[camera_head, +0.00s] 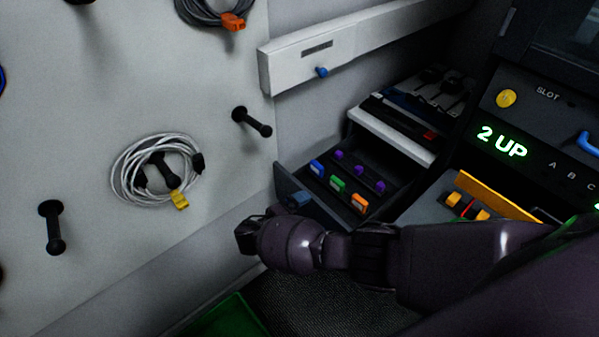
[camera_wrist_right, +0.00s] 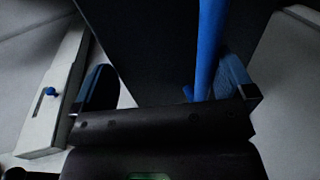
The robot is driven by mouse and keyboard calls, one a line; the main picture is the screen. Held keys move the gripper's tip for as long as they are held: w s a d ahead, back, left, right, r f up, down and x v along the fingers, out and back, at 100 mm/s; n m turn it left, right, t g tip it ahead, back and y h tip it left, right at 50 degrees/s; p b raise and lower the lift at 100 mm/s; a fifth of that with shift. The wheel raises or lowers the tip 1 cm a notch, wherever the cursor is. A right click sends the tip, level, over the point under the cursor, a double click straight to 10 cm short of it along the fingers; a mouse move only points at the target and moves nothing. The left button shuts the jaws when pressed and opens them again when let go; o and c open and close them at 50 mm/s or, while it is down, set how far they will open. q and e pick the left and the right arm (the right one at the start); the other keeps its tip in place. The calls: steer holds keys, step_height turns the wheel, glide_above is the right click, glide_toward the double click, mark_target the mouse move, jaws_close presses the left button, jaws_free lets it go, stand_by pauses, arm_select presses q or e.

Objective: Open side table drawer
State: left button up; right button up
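The side table drawer (camera_head: 325,190) is pulled out, and its inside shows in the head view with small coloured pieces in it. Its dark front panel (camera_head: 286,184) faces left. My right gripper (camera_head: 282,210) is low at this front, partly hidden by my own wrist. In the right wrist view, my gripper (camera_wrist_right: 165,88) has its two blue-padded fingers wide apart. A long blue handle (camera_wrist_right: 207,45) on the dark front lies between them, close to the right-hand finger. I see no firm grip on it. My left gripper is not in view.
A pegboard wall (camera_head: 90,110) with black pegs and coiled cables (camera_head: 157,172) is at left. A console with a lit display (camera_head: 502,142) is at right. A green bin (camera_head: 225,318) is below.

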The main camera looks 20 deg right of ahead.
step_height(320, 180, up, 11)
steer(key=w+p, duration=0.1)
steer(key=p, duration=0.2)
steer(key=shift+w+d+r+h+p, duration=0.2)
steer(key=shift+w+h+p, duration=0.1)
steer(key=shift+w+p, duration=0.1)
steer(key=shift+s+r, duration=0.2)
steer(key=shift+r, duration=0.3)
steer(key=shift+s+r, duration=0.15)
steer(key=shift+r, duration=0.35)
steer(key=c, duration=0.6)
steer(key=shift+s+a+r+p, duration=0.1)
steer(key=shift+s+r+p, duration=0.1)
steer(key=shift+s+r, duration=0.25)
steer(key=shift+s+a+r+p, duration=0.15)
steer(key=shift+s+r, duration=0.1)
steer(key=shift+r, duration=0.3)
steer(key=shift+c, duration=0.8)
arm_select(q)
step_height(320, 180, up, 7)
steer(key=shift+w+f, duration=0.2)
arm_select(e)
steer(key=shift+w+r, duration=0.2)
steer(key=shift+r, duration=0.1)
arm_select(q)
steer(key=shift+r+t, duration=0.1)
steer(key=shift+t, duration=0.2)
arm_select(e)
steer(key=shift+s, duration=0.1)
